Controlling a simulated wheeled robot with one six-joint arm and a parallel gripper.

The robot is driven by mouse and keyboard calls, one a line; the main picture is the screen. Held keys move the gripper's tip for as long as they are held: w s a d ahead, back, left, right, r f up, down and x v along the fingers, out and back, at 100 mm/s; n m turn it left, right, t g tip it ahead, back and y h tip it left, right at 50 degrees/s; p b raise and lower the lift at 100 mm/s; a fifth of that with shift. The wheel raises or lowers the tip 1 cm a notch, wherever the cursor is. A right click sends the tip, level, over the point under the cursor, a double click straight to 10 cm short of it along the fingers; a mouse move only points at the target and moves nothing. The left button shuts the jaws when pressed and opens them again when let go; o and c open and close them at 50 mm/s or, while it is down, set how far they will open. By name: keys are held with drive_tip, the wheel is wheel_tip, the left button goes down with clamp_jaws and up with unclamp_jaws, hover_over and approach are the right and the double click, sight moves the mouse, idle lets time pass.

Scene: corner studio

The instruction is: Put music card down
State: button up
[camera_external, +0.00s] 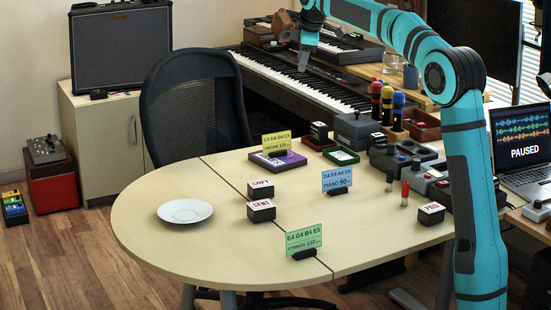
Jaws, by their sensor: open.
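Three music cards stand upright in dark holders on the pale table. The yellow card (277,142) stands on a purple base (262,162) at the back. The blue card (337,178), marked "PIANO 90", stands right of the middle. My gripper (303,67) is open and points down over the keyboard area, well behind and above the cards. It is apart from all three cards, and no card shows in it.
The table (150,230) has free room at its left front, around a white plate (185,211). Labelled blocks (261,210) stand mid-table. Control boxes (425,177), colored-top bottles (387,103) and a laptop (522,140) crowd the right. A black chair (193,108) stands behind the table.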

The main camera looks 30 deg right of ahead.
drive_tip(key=s+r+m+t, duration=0.3)
drive_tip(key=s+r, duration=0.1)
drive_tip(key=s, duration=0.8)
drive_tip(key=s+r+m+t, duration=0.3)
drive_tip(key=s+r, duration=0.2)
drive_tip(key=s, duration=0.7)
drive_tip(key=s+f+m+t, duration=0.3)
drive_tip(key=s, duration=1)
drive_tip(key=s+d+f+m+t, duration=0.1)
drive_tip(key=s+f+m+t, duration=0.2)
drive_tip(key=s, duration=1.1)
drive_tip(key=shift+f+m+t, duration=0.3)
drive_tip(key=shift+f+t, duration=0.2)
